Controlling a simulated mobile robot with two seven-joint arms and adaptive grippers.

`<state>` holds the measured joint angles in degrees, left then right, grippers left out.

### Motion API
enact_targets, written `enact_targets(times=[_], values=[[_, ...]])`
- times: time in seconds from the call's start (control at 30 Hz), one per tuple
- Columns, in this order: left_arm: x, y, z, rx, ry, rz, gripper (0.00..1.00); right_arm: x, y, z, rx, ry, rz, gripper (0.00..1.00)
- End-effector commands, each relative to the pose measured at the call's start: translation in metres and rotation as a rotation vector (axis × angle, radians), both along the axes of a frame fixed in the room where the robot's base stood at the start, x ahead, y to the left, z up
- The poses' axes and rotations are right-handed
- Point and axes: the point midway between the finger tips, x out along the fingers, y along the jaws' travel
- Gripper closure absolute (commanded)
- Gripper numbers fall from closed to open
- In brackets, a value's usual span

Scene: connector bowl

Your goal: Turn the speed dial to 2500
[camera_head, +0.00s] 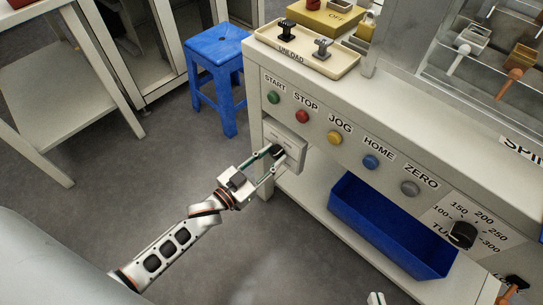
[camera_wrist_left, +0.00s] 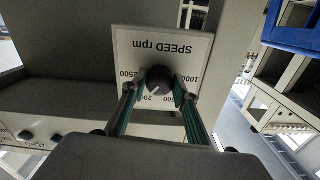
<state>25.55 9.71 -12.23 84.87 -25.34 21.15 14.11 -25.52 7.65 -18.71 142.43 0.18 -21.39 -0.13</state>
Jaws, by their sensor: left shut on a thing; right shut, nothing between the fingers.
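The speed dial (camera_wrist_left: 158,78) is a black round knob on a pale plate (camera_wrist_left: 135,45) marked "SPEED rpm", upside down in the left wrist view. The 2500 label is left of the knob, 1000 is right, and partly covered labels are below. A light pointer mark seems to face down, near the "200…" label; its exact setting is unclear. My left gripper (camera_wrist_left: 152,98) is shut on the dial, one green-lined finger on each side. In the head view the left gripper (camera_head: 272,158) reaches the plate at the cabinet's left end. My right gripper (camera_head: 376,298) shows only its tip at the bottom edge, shut and empty.
Start, Stop, Jog, Home and Zero buttons (camera_head: 334,138) line the cabinet front. Another black dial (camera_head: 463,235) is at right. A blue bin (camera_head: 385,235) sits below. An unload tray (camera_head: 345,62) is on top. A blue stool (camera_head: 215,55) stands behind.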

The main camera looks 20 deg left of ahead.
Motion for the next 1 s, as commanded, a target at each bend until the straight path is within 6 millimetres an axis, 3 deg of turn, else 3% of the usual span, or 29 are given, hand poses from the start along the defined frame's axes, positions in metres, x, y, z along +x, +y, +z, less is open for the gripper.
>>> enact_targets(times=[1.0], values=[[-0.0005,0.0022,-0.0012,0.785,-0.282,0.001,0.93,-0.0030,0.0021,-0.0045,0.003,0.009,0.004,1.00]])
